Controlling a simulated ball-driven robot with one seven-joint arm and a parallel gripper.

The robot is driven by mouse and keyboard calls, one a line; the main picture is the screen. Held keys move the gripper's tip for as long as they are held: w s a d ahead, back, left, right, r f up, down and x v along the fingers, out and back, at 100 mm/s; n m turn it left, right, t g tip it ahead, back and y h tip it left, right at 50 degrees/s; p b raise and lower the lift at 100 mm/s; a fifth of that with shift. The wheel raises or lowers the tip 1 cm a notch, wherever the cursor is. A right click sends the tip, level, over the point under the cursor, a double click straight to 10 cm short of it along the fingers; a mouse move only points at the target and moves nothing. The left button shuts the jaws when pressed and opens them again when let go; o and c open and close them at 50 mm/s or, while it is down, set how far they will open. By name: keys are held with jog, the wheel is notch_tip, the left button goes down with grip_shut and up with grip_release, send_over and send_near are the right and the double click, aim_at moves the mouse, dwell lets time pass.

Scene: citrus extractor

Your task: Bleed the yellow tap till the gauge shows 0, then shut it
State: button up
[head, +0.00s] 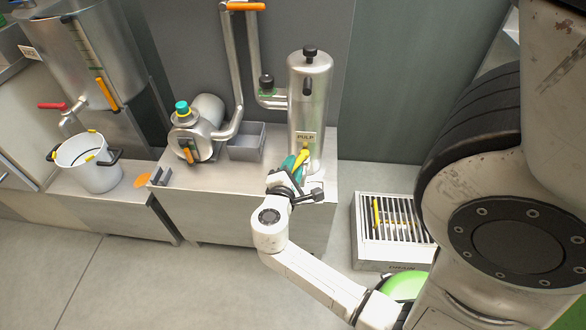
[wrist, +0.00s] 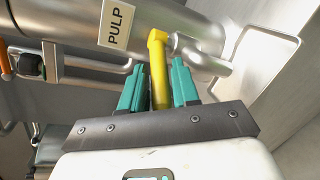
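The yellow tap (head: 301,156) is low on the front of the upright metal cylinder labelled PULP (head: 308,105). In the wrist view the yellow tap handle (wrist: 158,65) points down toward my palm from a metal spout. My gripper (head: 290,168) is at the tap, its two teal fingers (wrist: 158,82) on either side of the handle. Narrow gaps seem to show between the fingers and the handle, so it looks open around it. No gauge reading can be made out in either view.
A grey open bin (head: 246,142) and a horizontal metal drum (head: 205,125) stand left of the cylinder on the bench (head: 215,177). A white bucket (head: 88,178) is at far left under a red-handled tap (head: 53,106). A grated floor drain box (head: 394,228) lies at right.

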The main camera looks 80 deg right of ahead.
jog(key=shift+d, duration=0.15)
grip_shut()
dwell(0.4)
